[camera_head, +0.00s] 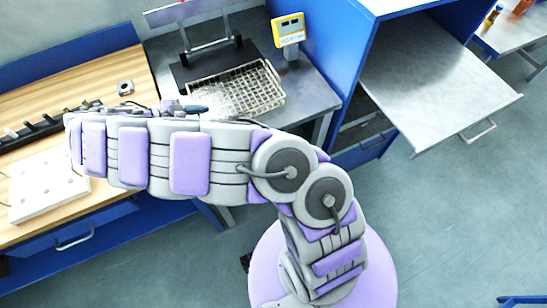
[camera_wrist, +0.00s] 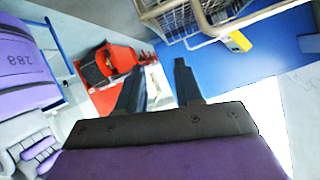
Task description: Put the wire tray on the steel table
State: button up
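The wire tray (camera_head: 235,88), a rectangular metal mesh basket, lies on a dark platform beside a yellow display in the head view. A wire mesh basket, apparently the same tray, shows at the top of the wrist view (camera_wrist: 200,16), beyond my fingertips. My gripper (camera_wrist: 158,78) has two dark fingers spread apart with nothing between them, clear of the tray. In the head view my arm hides most of the gripper. A grey steel surface (camera_head: 320,97) extends right of the tray; another broad steel surface (camera_head: 435,70) with a handle is at right. I cannot tell which is the steel table.
The yellow display (camera_head: 288,30) stands behind the tray. A blue cabinet side (camera_head: 335,30) rises between the two steel surfaces. A wooden bench (camera_head: 105,78) with a white block (camera_head: 48,185) is at left. Open floor (camera_head: 450,210) lies at lower right. Red objects (camera_wrist: 108,75) show in the wrist view.

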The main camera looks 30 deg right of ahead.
jog(key=s+d+r+n+g+y, duration=0.1)
jog(key=s+d+r+n+g, duration=0.1)
jog(key=s+d+r, duration=0.35)
jog(key=s+d+r+n+g+y, duration=0.1)
jog(key=s+d+r+g+y, duration=0.1)
jog(key=d+r, duration=0.65)
jog(key=s+d+r+n+y, duration=0.2)
jog(key=s+d+n+y, duration=0.25)
jog(key=s, duration=0.55)
jog(key=s+a+f+n+y, duration=0.2)
jog(key=s+a+n, duration=0.2)
jog(key=s+n, duration=0.2)
jog(key=s+a+f+n+t+y, duration=0.1)
jog(key=s+a+f+n+y, duration=0.1)
jog(key=s+n, duration=0.5)
jog(key=s+a+y, duration=0.1)
jog(key=s+a, duration=0.1)
jog(key=s, duration=0.1)
jog(key=shift+f+t, duration=0.25)
jog(key=shift+t, duration=0.05)
